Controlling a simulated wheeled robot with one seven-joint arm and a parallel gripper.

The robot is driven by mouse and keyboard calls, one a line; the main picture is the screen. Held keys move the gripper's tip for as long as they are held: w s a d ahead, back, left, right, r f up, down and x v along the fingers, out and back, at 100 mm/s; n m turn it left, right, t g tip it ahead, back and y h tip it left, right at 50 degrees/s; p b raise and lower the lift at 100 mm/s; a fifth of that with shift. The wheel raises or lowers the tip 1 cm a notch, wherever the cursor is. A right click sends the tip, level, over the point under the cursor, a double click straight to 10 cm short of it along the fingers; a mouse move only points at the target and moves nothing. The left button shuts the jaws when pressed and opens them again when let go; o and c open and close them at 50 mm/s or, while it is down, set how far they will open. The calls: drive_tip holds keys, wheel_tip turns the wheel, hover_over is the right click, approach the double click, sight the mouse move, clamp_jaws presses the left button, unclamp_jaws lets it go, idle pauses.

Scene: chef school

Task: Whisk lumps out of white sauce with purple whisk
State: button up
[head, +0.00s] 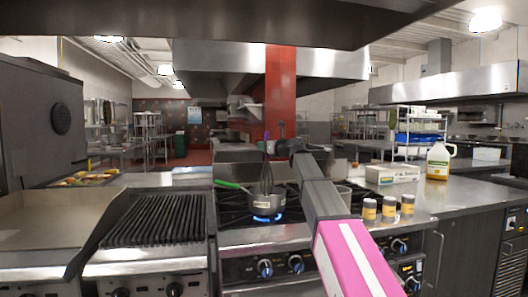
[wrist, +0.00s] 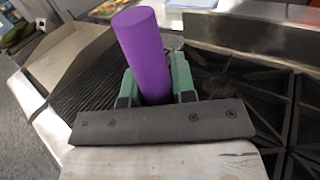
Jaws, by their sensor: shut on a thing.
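The purple whisk's handle (wrist: 141,48) stands between the two green fingers of my gripper (wrist: 157,88) in the wrist view, and the gripper is shut on it. In the head view my gripper (head: 271,147) is above the stove, with the whisk's dark wire end (head: 266,178) pointing down into a small metal saucepan (head: 280,205) with a green handle. The wire tips are hidden by the pan wall. The white sauce and any lumps in it cannot be seen. The pan is on a lit burner with blue flame.
A ribbed grill (head: 155,221) lies left of the burners. A steel hood hangs overhead. My pink and grey arm crosses the stove's front right.

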wheel_tip(320, 180, up, 8)
drive_tip(key=shift+r, duration=0.2)
idle(0.6)
idle(0.8)
